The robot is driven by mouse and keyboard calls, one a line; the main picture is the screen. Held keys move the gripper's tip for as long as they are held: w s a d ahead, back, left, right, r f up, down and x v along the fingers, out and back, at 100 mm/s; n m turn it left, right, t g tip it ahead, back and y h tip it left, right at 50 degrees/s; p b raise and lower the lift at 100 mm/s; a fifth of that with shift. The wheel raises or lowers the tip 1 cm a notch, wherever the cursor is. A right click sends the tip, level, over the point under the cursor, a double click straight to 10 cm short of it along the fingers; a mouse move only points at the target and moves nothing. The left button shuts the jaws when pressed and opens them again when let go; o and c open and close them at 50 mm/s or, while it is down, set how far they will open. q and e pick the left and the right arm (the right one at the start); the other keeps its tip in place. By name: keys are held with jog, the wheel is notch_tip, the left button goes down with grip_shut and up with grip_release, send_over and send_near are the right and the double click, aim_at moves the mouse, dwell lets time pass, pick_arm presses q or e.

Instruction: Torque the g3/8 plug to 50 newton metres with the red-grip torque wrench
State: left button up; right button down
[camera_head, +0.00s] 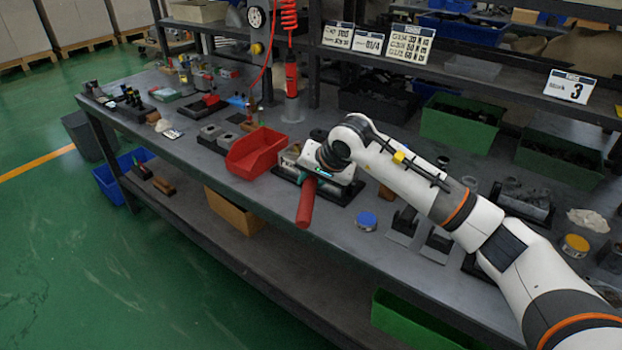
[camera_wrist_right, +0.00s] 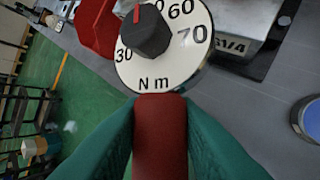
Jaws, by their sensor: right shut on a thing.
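My right gripper (camera_head: 309,179) is shut on the red grip of the torque wrench (camera_head: 306,206), over the bench's front edge. In the right wrist view the teal fingers (camera_wrist_right: 160,135) clasp the red grip (camera_wrist_right: 160,122) from both sides. Beyond it is the wrench's white dial (camera_wrist_right: 185,62), marked 30, 60, 70 and N m, with a dark knob and a red mark at the top. A metal valve block (camera_wrist_right: 238,22) with partly legible marking lies beyond the dial. The wrench's head and the G3/8 plug are hidden. My left gripper is out of view.
A red bin (camera_head: 257,152) stands left of the wrench. A blue-lidded tin (camera_head: 367,220) sits to its right on the bench (camera_head: 330,238). The floor in front is clear.

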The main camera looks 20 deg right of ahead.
jog(key=shift+r, duration=0.15)
jog(key=shift+w+a+m+h+b, duration=0.2)
jog(key=shift+w+a+m+h, duration=0.1)
jog(key=shift+a+m, duration=0.2)
jog(key=shift+w+a+m+h+b, duration=0.15)
jog(key=shift+w+a+m+h, duration=0.2)
jog(key=shift+a, duration=0.25)
jog(key=shift+w+a+m+t+h+b, duration=0.3)
jog(key=shift+w+a+m+h+b, duration=0.25)
jog(key=shift+a+m, duration=0.45)
jog(key=shift+w, duration=0.2)
jog(key=shift+w+a+m+h+b, duration=0.4)
jog(key=shift+w+a+m+h, duration=0.15)
jog(key=shift+w+m, duration=0.3)
jog(key=shift+a+f, duration=0.1)
jog(key=shift+f, duration=0.1)
